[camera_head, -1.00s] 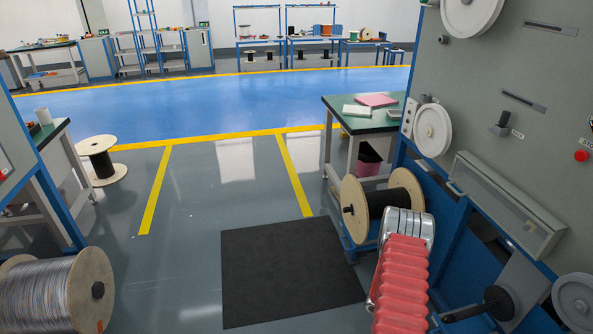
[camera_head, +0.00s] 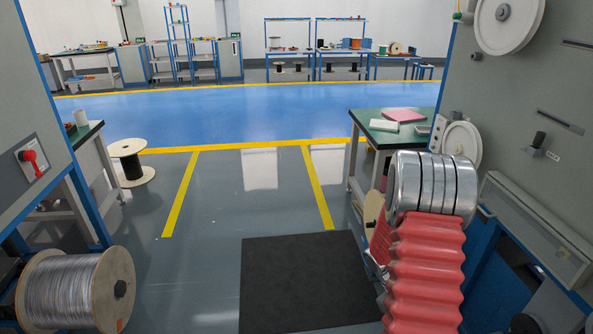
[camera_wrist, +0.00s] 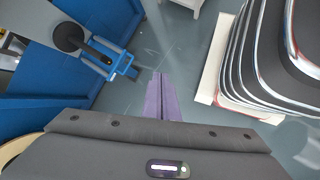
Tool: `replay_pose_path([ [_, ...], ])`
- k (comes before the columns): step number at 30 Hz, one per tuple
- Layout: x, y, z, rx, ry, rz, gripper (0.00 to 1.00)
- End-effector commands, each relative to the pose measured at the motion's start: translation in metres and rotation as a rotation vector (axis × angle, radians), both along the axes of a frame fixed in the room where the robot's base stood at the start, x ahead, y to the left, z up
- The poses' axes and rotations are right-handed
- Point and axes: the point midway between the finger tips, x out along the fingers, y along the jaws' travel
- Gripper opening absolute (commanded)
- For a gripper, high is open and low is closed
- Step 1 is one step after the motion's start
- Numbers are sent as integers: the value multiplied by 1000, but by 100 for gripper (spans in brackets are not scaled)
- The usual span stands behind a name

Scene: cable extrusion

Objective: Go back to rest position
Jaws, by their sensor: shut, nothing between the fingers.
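My gripper (camera_wrist: 159,78) shows in the wrist view as purple fingers pressed together, with nothing between them. It points out over the grey floor, apart from the blue frame to its left. In the head view my arm, with its red ribbed sleeve and silver rings, rises at the lower right in front of the machine. The gripper itself is hidden in that view.
A grey machine (camera_head: 500,130) stands close on the right. A green-topped table (camera_head: 375,133) is behind my arm, and a wooden spool (camera_head: 371,212) is mostly hidden by it. A wire spool (camera_head: 63,287) stands at lower left. The black mat (camera_head: 300,283) is bare.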

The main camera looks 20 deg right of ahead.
Motion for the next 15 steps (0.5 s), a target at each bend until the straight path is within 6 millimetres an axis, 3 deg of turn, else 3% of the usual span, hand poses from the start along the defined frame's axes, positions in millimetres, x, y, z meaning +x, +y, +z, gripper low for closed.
replay_pose_path([
  [3,7,19,26,-3,-49,-39,0],
  [15,20,89,99,15,-209,-154,0],
])
